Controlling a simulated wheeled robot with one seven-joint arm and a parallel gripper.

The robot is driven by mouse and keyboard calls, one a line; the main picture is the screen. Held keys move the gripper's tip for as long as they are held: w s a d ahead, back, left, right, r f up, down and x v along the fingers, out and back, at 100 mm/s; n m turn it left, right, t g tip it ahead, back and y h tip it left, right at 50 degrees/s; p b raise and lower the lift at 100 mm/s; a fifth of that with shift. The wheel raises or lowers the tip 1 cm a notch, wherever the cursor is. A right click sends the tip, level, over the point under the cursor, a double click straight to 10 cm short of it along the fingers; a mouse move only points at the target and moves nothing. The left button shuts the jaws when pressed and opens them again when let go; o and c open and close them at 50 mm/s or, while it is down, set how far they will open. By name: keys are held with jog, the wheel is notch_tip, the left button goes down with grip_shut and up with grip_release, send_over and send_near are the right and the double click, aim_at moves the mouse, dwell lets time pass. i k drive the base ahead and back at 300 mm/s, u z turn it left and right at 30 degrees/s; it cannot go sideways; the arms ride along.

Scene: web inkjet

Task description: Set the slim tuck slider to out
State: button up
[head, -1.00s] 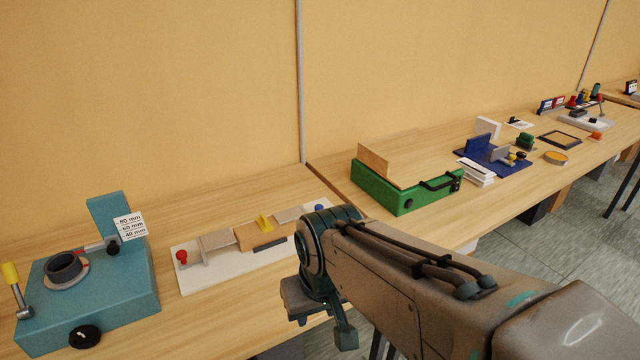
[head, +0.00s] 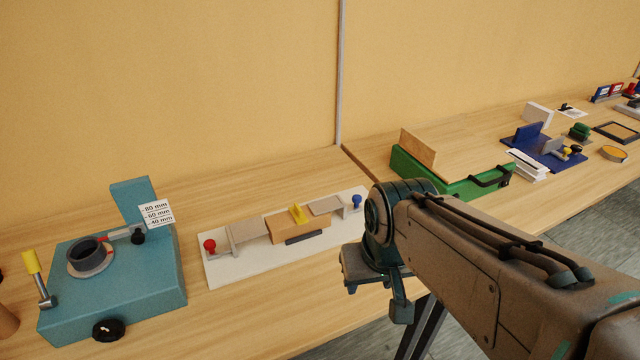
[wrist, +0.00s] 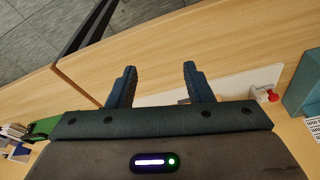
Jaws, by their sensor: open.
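A white board (head: 232,272) on the table carries a tan carton (head: 290,231) with a yellow tab (head: 298,213), a red knob (head: 210,245) at its left end and a blue knob (head: 356,200) at its right end. Grey flaps lie between carton and knobs. I cannot tell which part is the slim tuck slider. My gripper hangs in front of the board's right end in the head view, apart from it. In the wrist view my gripper (wrist: 158,72) is open and empty. The board shows partly behind its fingers, with the red knob (wrist: 272,97) to their right.
A teal fixture (head: 115,280) with a black ring, a yellow-handled lever and a millimetre label stands left of the board. A green box (head: 450,185) and a blue fixture (head: 550,155) stand to the right. Bare table lies along the front edge.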

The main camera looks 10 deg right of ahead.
aim_at(318, 207)
jog(key=u, duration=0.7)
jog(key=k, duration=0.7)
jog(key=z, duration=0.95)
jog(key=i, duration=1)
